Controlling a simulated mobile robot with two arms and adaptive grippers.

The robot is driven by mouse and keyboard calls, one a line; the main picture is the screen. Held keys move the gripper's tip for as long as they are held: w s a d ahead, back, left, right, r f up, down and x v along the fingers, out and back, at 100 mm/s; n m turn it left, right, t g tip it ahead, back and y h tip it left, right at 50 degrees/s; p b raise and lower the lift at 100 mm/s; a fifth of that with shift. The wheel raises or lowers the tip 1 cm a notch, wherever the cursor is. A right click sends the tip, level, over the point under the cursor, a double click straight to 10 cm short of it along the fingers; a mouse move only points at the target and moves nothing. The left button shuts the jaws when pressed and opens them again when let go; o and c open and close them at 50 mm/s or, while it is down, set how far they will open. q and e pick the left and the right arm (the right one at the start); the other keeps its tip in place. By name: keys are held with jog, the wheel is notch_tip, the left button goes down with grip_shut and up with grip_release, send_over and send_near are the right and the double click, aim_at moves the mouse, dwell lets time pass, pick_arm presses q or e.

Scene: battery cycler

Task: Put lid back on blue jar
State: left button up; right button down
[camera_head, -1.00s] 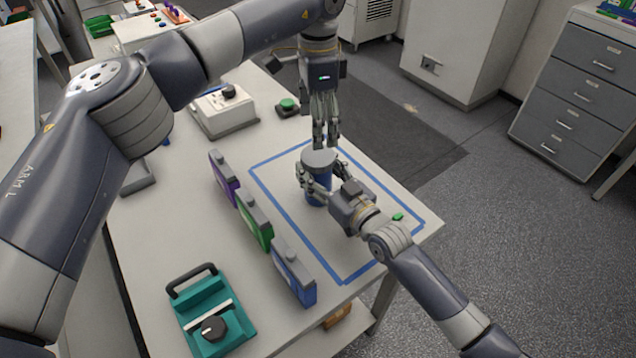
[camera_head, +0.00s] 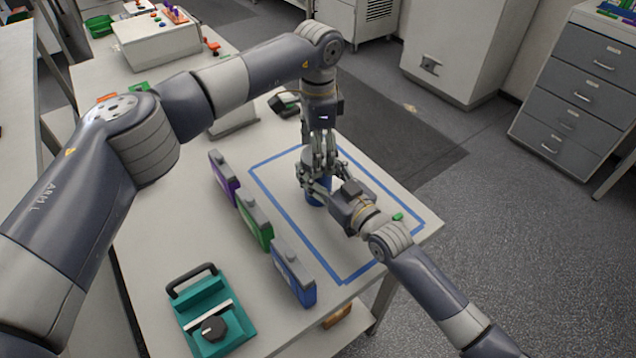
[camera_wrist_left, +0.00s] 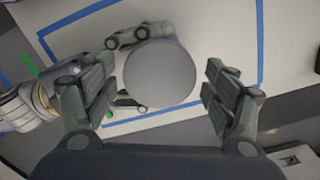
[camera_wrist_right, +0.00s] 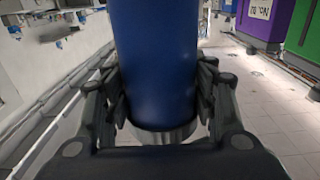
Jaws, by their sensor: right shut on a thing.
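The blue jar (camera_head: 316,196) stands upright inside the blue tape outline on the table. My right gripper (camera_head: 318,186) is shut on it from the side; in the right wrist view its fingers flank the blue body (camera_wrist_right: 155,65). The round grey lid (camera_wrist_left: 160,74) shows from above in the left wrist view and sits over the jar's top; whether it is fully seated cannot be told. My left gripper (camera_head: 319,165) points straight down over the jar. Its fingers (camera_wrist_left: 160,95) are spread on both sides of the lid, with a gap on each side.
A purple case (camera_head: 224,178), a green case (camera_head: 254,222) and a blue case (camera_head: 293,272) stand in a row left of the outline. A teal box (camera_head: 212,318) with a black knob is at the front left.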

pick_arm(q)
jog(key=c, duration=0.8)
